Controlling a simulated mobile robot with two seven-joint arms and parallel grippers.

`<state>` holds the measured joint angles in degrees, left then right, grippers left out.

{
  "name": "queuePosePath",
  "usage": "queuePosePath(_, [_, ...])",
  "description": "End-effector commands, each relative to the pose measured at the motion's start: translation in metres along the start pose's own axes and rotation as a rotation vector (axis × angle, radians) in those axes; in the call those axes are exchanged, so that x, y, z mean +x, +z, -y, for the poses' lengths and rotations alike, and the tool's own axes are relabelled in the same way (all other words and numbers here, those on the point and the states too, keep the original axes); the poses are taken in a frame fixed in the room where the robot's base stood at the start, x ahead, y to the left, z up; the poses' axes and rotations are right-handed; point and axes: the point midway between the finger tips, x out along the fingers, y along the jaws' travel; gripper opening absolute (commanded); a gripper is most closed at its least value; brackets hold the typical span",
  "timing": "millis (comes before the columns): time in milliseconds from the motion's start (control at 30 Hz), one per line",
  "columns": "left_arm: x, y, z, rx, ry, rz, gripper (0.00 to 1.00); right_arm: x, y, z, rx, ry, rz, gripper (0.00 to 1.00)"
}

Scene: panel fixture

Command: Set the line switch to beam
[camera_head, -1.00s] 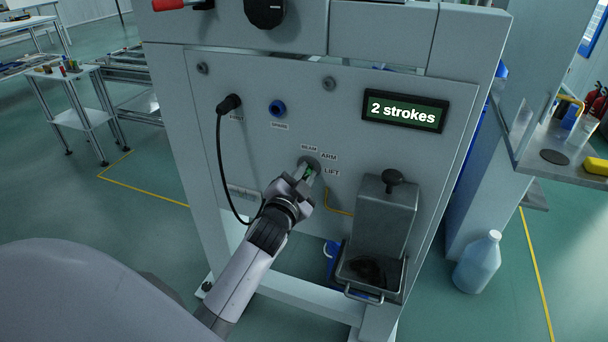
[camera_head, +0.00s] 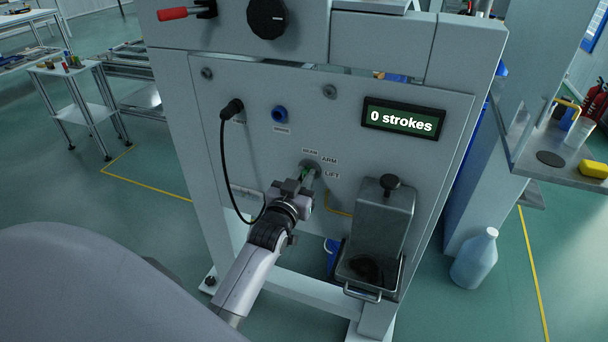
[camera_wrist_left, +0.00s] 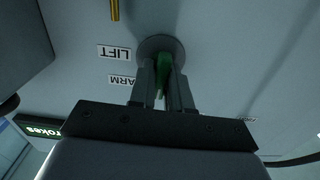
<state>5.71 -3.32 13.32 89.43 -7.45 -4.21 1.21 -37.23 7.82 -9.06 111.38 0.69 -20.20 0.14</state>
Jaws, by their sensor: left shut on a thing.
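The line switch (camera_head: 313,163) sits on the grey panel, a round plate with a green handle (camera_wrist_left: 164,76). The labels BEAM (camera_head: 310,151), ARM (camera_head: 329,161) and LIFT (camera_head: 332,175) stand around its upper and right side. My left gripper (camera_head: 306,179) is at the switch, its fingers shut on the green handle, which shows between them in the left wrist view. The fingers cover much of the handle, so I cannot tell which label it points to. My right gripper is not in view.
A display (camera_head: 403,118) reads "0 strokes". A black cable (camera_head: 226,170) hangs left of the switch from a plug. A grey hopper with a tray (camera_head: 383,220) stands out from the panel at lower right. A yellow pipe (camera_head: 338,203) runs just left of it.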

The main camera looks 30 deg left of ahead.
Motion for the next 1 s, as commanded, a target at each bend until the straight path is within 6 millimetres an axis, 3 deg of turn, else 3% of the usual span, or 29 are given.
queuePosePath(600, [-0.0003,0.0013,0.0001,-0.050,0.000,0.003,0.00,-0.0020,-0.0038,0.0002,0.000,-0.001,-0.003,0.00])
queuePosePath(633, [-0.0003,0.0013,0.0001,-0.050,0.000,0.003,0.24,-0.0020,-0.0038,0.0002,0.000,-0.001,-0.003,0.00])
queuePosePath(700, [-0.0003,0.0012,0.0001,-0.049,0.000,0.002,0.38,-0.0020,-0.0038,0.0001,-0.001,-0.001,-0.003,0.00])
queuePosePath(1000, [-0.0001,0.0005,0.0002,-0.046,0.000,0.001,0.38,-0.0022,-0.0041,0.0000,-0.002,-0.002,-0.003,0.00])
